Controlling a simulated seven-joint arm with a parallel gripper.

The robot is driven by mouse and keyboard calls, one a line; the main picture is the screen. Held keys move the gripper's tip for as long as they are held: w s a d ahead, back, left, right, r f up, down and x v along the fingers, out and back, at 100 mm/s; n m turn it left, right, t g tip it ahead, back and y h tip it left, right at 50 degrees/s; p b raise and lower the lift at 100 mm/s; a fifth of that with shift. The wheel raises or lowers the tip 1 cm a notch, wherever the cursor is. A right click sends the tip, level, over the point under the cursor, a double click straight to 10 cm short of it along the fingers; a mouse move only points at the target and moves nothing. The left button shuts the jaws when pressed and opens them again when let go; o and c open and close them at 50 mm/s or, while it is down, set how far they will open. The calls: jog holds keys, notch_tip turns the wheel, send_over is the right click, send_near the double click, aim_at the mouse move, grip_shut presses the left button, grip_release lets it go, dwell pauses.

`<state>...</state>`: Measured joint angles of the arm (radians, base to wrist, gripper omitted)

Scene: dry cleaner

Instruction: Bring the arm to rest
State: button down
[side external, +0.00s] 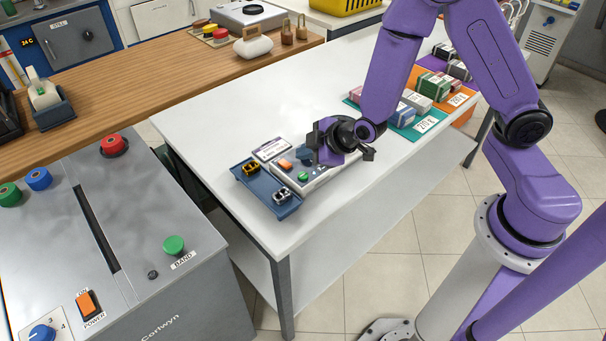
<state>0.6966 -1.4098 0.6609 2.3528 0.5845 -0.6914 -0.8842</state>
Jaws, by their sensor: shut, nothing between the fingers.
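My gripper (342,146) is at the end of my purple arm, above the right part of a small control panel (318,182) on the white table (240,110). It is shut with nothing between the fingers. The gripper hides part of the panel. The panel carries an orange switch (286,164) and a green button (302,176). I cannot tell whether the gripper touches the panel.
A blue tray (256,193) with small clips lies left of the panel. Folded packs on a teal mat (401,130) and an orange mat (459,101) lie at the right. A grey machine (140,290) stands front left. The table's middle is clear.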

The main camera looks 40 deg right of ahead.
jog(key=shift+r, duration=0.55)
jog(key=s+a+r+g+y, duration=0.1)
jog(key=s+a+r+g, duration=0.2)
jog(key=s, duration=0.4)
jog(key=s+a+r+g+y, duration=0.2)
jog(key=s+r+g, duration=0.1)
jog(key=s, duration=0.4)
jog(key=s+d+r+g+h, duration=0.1)
jog(key=s+d+r+h, duration=0.1)
jog(key=s+d, duration=0.3)
jog(key=s+d+r+n+g+h, duration=0.1)
jog(key=s+d+r+h, duration=0.1)
jog(key=s+d+r, duration=0.2)
jog(key=s+d, duration=0.2)
jog(key=s, duration=0.2)
jog(key=shift+s+r+g, duration=0.25)
jog(key=shift+r+g, duration=0.15)
